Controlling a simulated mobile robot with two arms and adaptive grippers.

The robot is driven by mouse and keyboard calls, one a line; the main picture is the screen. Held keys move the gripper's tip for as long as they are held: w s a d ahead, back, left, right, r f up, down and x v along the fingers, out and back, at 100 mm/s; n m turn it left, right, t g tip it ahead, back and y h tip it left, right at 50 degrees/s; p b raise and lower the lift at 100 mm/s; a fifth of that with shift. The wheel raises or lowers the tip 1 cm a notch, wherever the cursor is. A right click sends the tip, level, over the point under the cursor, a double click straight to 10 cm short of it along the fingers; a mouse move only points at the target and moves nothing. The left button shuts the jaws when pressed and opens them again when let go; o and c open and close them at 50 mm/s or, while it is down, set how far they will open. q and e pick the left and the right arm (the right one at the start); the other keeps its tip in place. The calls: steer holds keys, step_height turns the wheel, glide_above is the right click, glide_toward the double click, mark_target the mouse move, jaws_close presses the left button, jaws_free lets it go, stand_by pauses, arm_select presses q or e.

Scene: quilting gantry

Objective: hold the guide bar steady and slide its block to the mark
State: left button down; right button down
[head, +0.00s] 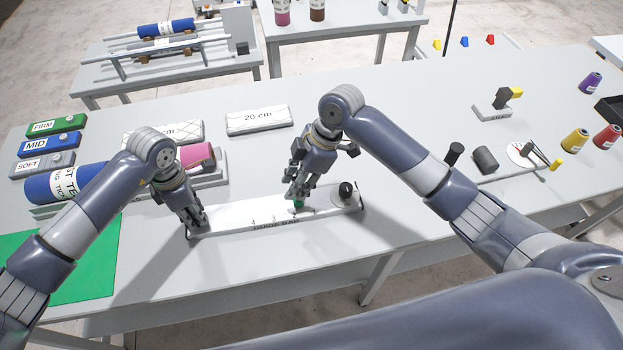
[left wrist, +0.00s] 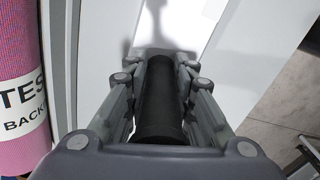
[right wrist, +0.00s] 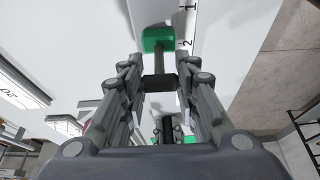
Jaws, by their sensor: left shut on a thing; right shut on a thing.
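The white guide bar (head: 235,220) lies along the front of the table, with "GUIDE BAR" and a row of numbers on it. My left gripper (head: 196,226) is at its left end. In the left wrist view its fingers are shut on a black upright handle (left wrist: 160,105). The green block (head: 299,203) sits on the bar, right of the numbers 4 and 3. My right gripper (head: 297,193) is above it. In the right wrist view its fingers are shut on a dark grip (right wrist: 160,82) of the green block (right wrist: 157,40), beside the number 2 (right wrist: 185,43).
A black knob (head: 345,190) stands at the bar's right end. Behind the bar are a pink roll (head: 197,156) and a "20 cm" pad (head: 258,119). A green mat (head: 95,270) lies at the left. The table right of the bar has some clear room.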

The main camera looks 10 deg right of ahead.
arm_select(q)
steer(key=shift+s+f, duration=0.2)
steer(key=shift+f, duration=0.1)
arm_select(e)
steer(key=a, duration=0.6)
steer(key=shift+w+a, duration=0.1)
steer(key=shift+a, duration=0.25)
steer(key=c, duration=1.2)
jaws_free()
steer(key=shift+d, duration=0.1)
arm_select(q)
steer(key=shift+a, duration=0.1)
arm_select(e)
steer(key=v, duration=1.2)
